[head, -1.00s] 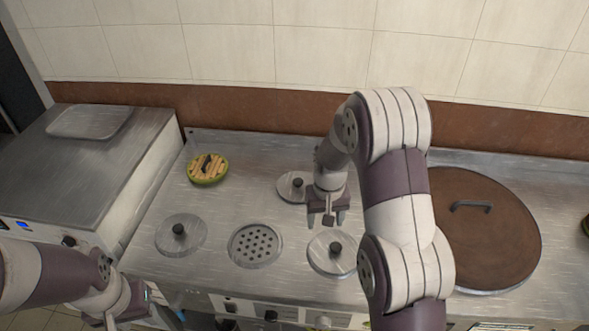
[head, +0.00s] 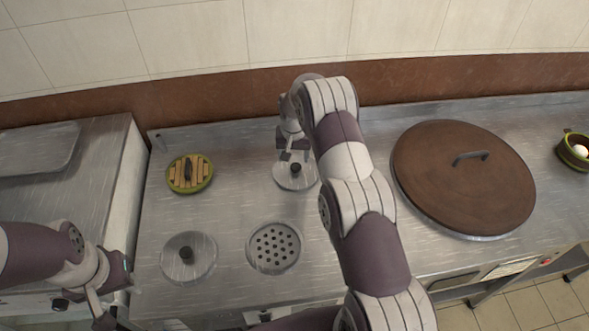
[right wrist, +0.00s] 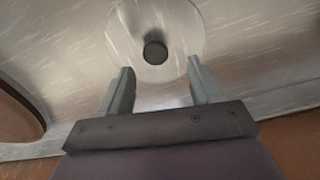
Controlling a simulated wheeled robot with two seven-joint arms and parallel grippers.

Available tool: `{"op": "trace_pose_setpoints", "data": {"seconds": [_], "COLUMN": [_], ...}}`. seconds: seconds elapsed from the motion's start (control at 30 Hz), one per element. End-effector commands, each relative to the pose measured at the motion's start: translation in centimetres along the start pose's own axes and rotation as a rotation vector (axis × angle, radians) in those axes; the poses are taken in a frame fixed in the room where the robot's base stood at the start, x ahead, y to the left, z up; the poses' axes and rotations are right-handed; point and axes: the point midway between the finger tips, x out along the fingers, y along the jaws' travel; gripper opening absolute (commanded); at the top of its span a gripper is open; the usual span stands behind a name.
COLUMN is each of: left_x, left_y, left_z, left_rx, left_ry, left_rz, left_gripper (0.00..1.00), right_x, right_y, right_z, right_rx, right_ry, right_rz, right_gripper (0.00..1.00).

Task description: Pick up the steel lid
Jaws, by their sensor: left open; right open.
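A round steel lid (head: 284,181) with a black knob (head: 295,168) lies flat on the counter toward the back. My right gripper (head: 292,156) is at its far side, close to the knob. In the right wrist view, the lid (right wrist: 184,22) and its knob (right wrist: 155,52) lie ahead of my open right gripper (right wrist: 160,72); the knob shows between the finger directions, with nothing clasped. Another steel lid (head: 170,265) with a black knob lies at the front left. My left gripper (head: 112,298) is open, low at the left by the counter's front edge.
A large brown lid (head: 430,180) with a handle covers the right side. A small green pot (head: 572,155) stands at far right. My right arm hides part of the counter.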

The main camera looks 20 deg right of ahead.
Motion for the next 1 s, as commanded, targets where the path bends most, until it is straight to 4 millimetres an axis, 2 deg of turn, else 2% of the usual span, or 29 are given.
{"op": "trace_pose_setpoints", "data": {"seconds": [0.1,0.2,0.3,0.47,0.5,0.67,0.7,1.0], "left_x": [-1.0,-1.1,-1.1,-1.1,-1.1,-1.1,-1.1,-1.0], "left_y": [0.0,0.0,0.0,0.0,0.0,0.0,0.0,0.0], "left_z": [-0.1,-0.1,-0.1,-0.1,-0.1,-0.1,-0.1,-0.1], "left_rx": [0.0,0.0,0.0,0.0,0.0,0.0,0.0,0.0], "left_ry": [0.001,0.001,0.0,0.0,0.0,0.0,0.0,0.0], "left_rz": [0.0,0.0,0.0,0.0,0.0,0.0,0.0,0.0], "left_gripper": [0.43,0.43,0.43,0.43,0.43,0.43,0.43,0.43], "right_x": [2.1,3.9,4.6,4.7,4.7,4.7,4.7,4.5], "right_y": [0.4,0.3,0.3,0.3,0.3,0.3,0.3,0.3], "right_z": [0.2,0.2,0.1,0.1,0.1,0.1,0.1,0.1], "right_rx": [0.001,0.0,0.0,0.0,0.0,0.0,0.0,0.0], "right_ry": [-0.006,-0.004,-0.001,-0.001,-0.001,-0.001,-0.001,-0.001], "right_rz": [0.002,0.001,0.0,0.0,0.0,0.0,0.0,0.0], "right_gripper": [0.65,0.65,0.65,0.65,0.61,0.09,0.03,0.03]}}
